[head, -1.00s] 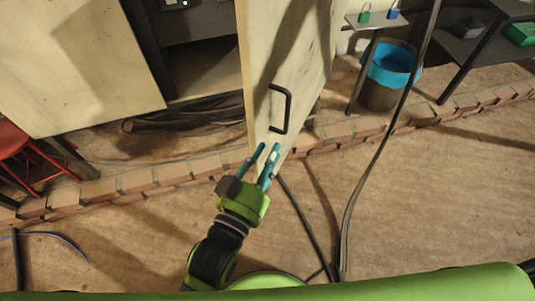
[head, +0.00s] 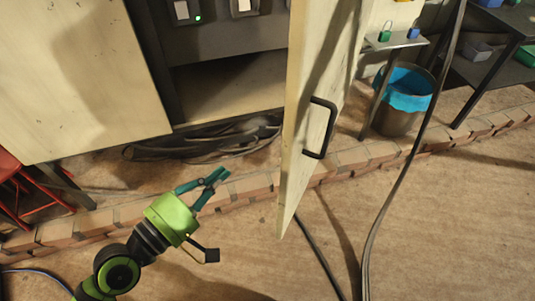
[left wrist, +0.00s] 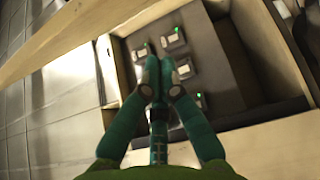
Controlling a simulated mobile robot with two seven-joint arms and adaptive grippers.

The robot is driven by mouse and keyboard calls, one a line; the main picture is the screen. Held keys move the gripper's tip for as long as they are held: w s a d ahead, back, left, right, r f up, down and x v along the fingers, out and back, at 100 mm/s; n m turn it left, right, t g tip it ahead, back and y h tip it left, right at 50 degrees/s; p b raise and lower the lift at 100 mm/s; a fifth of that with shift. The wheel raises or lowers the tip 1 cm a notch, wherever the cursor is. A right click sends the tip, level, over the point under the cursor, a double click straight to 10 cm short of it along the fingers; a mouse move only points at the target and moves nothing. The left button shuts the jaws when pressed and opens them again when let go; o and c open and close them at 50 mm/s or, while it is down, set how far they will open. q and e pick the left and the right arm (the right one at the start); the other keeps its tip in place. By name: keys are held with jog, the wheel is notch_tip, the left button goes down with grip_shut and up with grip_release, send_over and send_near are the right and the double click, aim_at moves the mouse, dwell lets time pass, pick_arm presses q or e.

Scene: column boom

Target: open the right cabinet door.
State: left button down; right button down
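The right cabinet door (head: 302,150) is pale wood and stands swung well out, edge towards me. Its black bar handle (head: 321,128) is on the face turned right. The dark cabinet interior (head: 225,85) shows left of the door. My left gripper (head: 220,178) is left of the door's free edge, in front of the opening, apart from door and handle. Its teal fingers are together and empty. In the left wrist view the gripper (left wrist: 157,75) has its fingertips together, with the cabinet interior (left wrist: 215,70) behind them. My right gripper is not in view.
The left cabinet panel (head: 75,80) covers the upper left. A low brick edging (head: 245,188) runs across the floor. A bin with a blue liner (head: 400,100) and small tables stand at the right. A cable (head: 405,165) hangs right of the door. A red stool (head: 15,190) is far left.

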pick_arm(q)
jog(key=w+d+p, duration=0.5)
jog(key=w+d, duration=0.1)
jog(key=d, duration=0.4)
jog(key=shift+s, duration=0.1)
dwell(0.3)
